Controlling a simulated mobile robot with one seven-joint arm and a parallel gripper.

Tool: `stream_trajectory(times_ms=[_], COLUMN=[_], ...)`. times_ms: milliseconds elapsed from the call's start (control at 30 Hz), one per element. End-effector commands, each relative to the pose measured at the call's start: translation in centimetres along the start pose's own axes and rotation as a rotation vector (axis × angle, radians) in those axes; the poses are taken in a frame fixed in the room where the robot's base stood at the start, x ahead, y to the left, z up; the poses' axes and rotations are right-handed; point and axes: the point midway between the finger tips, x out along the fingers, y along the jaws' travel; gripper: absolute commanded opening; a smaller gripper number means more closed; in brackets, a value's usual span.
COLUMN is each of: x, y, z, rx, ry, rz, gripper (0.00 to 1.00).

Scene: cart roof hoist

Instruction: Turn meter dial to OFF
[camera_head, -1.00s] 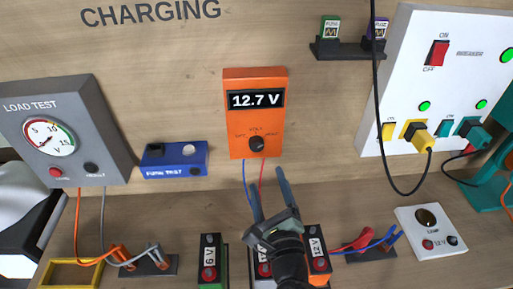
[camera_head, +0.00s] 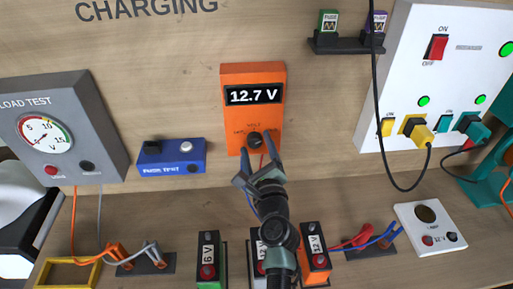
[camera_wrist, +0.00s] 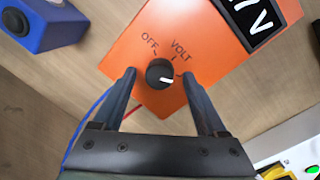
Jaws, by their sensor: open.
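The orange meter (camera_head: 237,110) is on the wooden back wall, with its display reading 12.7 V. Its round black dial (camera_wrist: 154,77) is on the lower face; OFF is printed at its upper left and VOLT at its upper right in the wrist view. The dial's white mark points right, away from OFF, towards a spot partly hidden by the right finger. My gripper (camera_head: 255,143) is open at the dial. In the wrist view the fingers of my gripper (camera_wrist: 159,76) stand on either side of the dial, with visible gaps; whether they reach its depth I cannot tell.
A blue fuse-test box (camera_head: 172,158) is left of the meter and a grey load tester (camera_head: 90,125) is farther left. Red and blue leads hang below the meter. Several batteries stand below, including a 6 V one (camera_head: 208,262). A white breaker panel (camera_head: 410,70) is at right.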

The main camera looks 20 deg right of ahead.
Motion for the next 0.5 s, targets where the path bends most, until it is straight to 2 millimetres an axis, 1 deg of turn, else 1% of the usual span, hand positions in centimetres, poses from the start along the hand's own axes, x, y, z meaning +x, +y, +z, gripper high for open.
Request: stream_trajectory(times_ms=[67, 167, 200, 267, 400, 500], x=[-0.01, -0.02, -0.02, -0.02, -0.03, -0.03], y=[0.00, 0.00, 0.00, 0.00, 0.01, 0.01], z=[0.01, 0.01, 0.01, 0.01, 0.01, 0.01], rx=[0.000, 0.000, 0.000, 0.000, 0.000, 0.000], ry=[0.000, 0.000, 0.000, 0.000, 0.000, 0.000], rz=[0.000, 0.000, 0.000, 0.000, 0.000, 0.000], gripper=[0.75, 0.59, 0.51, 0.41, 0.15, 0.00])
